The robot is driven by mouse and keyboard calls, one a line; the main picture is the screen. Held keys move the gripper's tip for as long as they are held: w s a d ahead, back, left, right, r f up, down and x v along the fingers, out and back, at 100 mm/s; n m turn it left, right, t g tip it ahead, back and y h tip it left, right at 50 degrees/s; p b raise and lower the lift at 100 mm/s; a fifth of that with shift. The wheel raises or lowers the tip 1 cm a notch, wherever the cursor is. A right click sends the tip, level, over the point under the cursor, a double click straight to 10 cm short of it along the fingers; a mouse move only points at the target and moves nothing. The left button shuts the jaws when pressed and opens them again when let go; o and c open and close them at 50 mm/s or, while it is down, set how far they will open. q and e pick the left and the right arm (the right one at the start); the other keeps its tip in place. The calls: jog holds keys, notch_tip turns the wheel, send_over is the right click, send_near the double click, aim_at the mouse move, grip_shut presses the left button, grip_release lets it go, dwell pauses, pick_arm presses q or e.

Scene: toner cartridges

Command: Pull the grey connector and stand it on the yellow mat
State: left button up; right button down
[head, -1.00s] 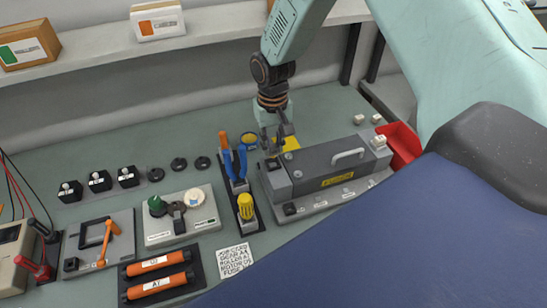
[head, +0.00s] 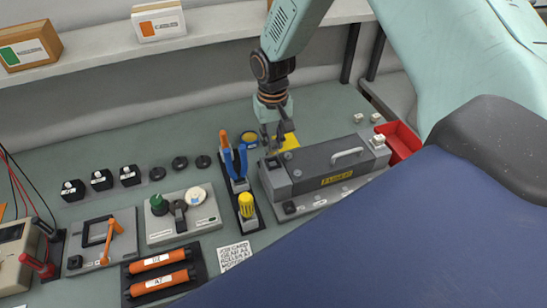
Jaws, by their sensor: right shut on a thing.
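My right gripper (head: 277,138) comes down from the top, above the back left end of the grey machine (head: 318,167) and just left of the yellow mat (head: 291,141). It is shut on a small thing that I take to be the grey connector. The fingers mostly hide it, so its shape is unclear. The yellow mat lies flat on the bench behind the machine, partly hidden by the gripper and the machine. My left gripper is not in view.
A tool rack with blue pliers (head: 234,160) and a yellow-handled tool (head: 246,205) stands close left of the machine. A red bin (head: 402,141) is at the right. The back of the bench is fairly clear.

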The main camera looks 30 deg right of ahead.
aim_at(273, 142)
jog(key=shift+r, duration=0.1)
notch_tip(273, 142, up, 2)
jog(key=shift+r+p, duration=0.1)
jog(key=shift+p, duration=1.1)
jog(key=shift+r+p, duration=0.4)
jog(key=shift+r, duration=0.5)
jog(key=shift+f, duration=0.1)
